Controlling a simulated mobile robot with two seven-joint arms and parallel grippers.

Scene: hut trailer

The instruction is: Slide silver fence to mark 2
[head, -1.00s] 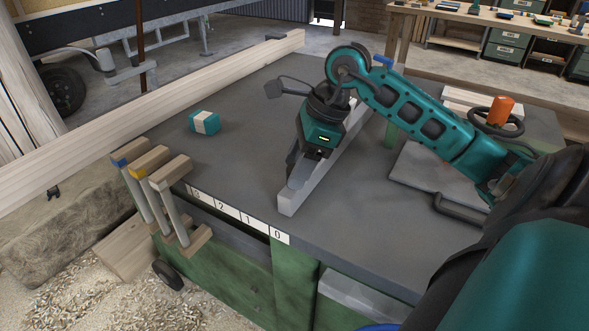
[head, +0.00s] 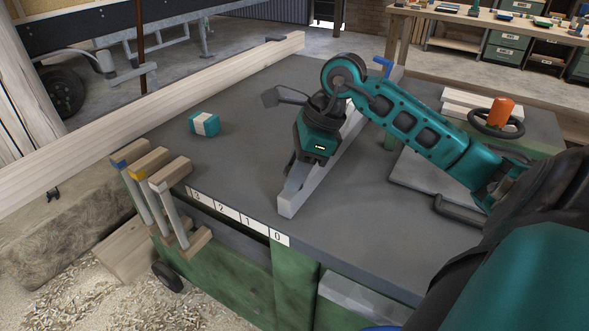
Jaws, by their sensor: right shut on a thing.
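The silver fence (head: 293,203) is a long pale grey bar lying across the dark table top. It runs from the front edge to the back right. Its near end is beside the 0 end of the white scale (head: 232,215), right of marks 1, 2 and 3. My right gripper (head: 296,174) reaches down from above and is shut on the fence near its front end. The fingertips are dark and partly hidden by the gripper body. My left gripper is not in view.
A teal and cream block (head: 204,124) sits on the table left of the fence, with bare table between. Clamps (head: 160,180) hang at the front left edge. A long timber beam (head: 150,125) runs along the left side. A handwheel with an orange knob (head: 501,111) stands at right.

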